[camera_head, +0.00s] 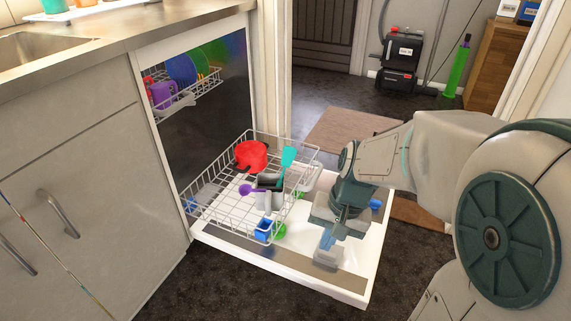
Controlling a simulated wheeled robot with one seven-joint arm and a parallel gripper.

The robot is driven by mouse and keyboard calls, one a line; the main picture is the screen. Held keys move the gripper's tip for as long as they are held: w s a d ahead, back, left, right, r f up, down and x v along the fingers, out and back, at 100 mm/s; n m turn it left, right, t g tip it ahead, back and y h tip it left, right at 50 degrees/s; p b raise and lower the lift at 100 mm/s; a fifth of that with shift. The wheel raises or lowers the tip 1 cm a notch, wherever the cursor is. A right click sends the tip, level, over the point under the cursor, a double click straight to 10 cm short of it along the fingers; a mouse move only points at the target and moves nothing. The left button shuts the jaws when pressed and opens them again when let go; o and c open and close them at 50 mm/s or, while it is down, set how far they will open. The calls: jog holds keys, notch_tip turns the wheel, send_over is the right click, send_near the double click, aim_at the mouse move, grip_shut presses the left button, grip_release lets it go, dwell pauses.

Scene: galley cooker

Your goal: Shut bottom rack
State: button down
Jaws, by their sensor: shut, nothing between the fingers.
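The dishwasher's bottom rack (207,222) is a white wire basket, pulled out over the lowered door (340,276). It holds a red pot (251,155), a cutlery basket with a teal utensil (289,158) and a purple utensil (247,190), and a blue item (263,230). My gripper (326,255) is shut and empty. It points down over the door, right of the rack's front side and apart from it as far as I can see. My arm hides part of the door.
The upper rack (190,95) with dishes sits inside the dishwasher. A counter with a sink (28,48) and cabinets are at left. A brown mat (350,133) and a dark machine (402,60) lie beyond the doorway. Dark floor is open in front.

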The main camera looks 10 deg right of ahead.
jog(key=w+m+y+p, duration=0.25)
jog(key=w+m, duration=0.25)
jog(key=w, duration=0.3)
jog(key=w+d+f+m+t+y+p, duration=0.1)
jog(key=w+f+m+p, duration=0.25)
jog(key=w+m, duration=0.2)
jog(key=w+d+f+m+t+y+p, duration=0.1)
jog(key=w+d+f+m+y+p, duration=0.1)
jog(key=w+f+m, duration=0.4)
jog(key=m+t+b, duration=0.2)
jog(key=m+b, duration=0.1)
jog(key=m, duration=0.1)
send_near(285, 208)
jog(key=shift+n, duration=0.25)
jog(key=x, duration=0.5)
jog(key=shift+s+f, duration=0.1)
jog(key=shift+f, duration=0.3)
jog(key=shift+a+r, duration=0.1)
jog(key=shift+a, duration=0.2)
